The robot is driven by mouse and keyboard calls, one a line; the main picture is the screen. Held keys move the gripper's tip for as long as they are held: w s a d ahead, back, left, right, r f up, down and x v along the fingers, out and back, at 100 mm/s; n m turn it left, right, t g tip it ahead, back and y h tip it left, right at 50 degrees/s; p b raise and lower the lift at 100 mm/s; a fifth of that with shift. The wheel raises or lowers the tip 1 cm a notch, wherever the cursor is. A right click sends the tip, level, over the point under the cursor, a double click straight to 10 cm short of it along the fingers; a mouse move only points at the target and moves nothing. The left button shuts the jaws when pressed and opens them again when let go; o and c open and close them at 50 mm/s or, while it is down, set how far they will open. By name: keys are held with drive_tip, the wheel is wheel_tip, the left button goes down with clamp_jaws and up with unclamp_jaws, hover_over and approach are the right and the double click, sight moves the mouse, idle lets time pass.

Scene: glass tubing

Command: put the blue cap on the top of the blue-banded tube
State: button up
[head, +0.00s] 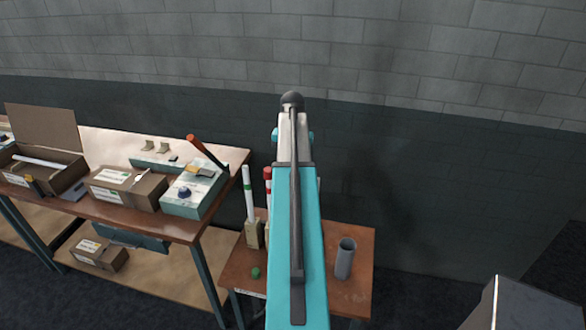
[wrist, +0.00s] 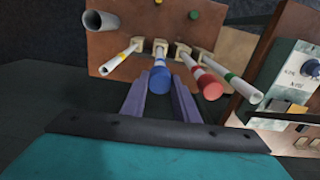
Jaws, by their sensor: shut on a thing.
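My gripper (wrist: 158,78) is shut on the blue cap (wrist: 159,82) in the wrist view, one purple finger on each side. The blue-banded tube (wrist: 160,56) stands in its holder directly behind the cap and lines up with it. The cap hides the tube's near end, so I cannot tell whether the cap touches it or sits on it. In the head view my arm hides the cap, this tube and my gripper.
The red-capped tube (wrist: 205,82) and green-banded tube (wrist: 236,84) stand to the right, the yellow-banded tube (wrist: 120,58) to the left. A grey cup (head: 345,258) and loose green cap (head: 256,272) are on the small table (head: 358,300). A workbench (head: 120,212) with boxes stands left.

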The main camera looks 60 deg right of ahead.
idle(0.4)
drive_tip(key=o, duration=1.6)
drive_tip(key=shift+o, duration=0.2)
drive_tip(key=shift+r, duration=0.15)
drive_tip(key=shift+r+p, duration=0.55)
drive_tip(key=shift+r, duration=3.3)
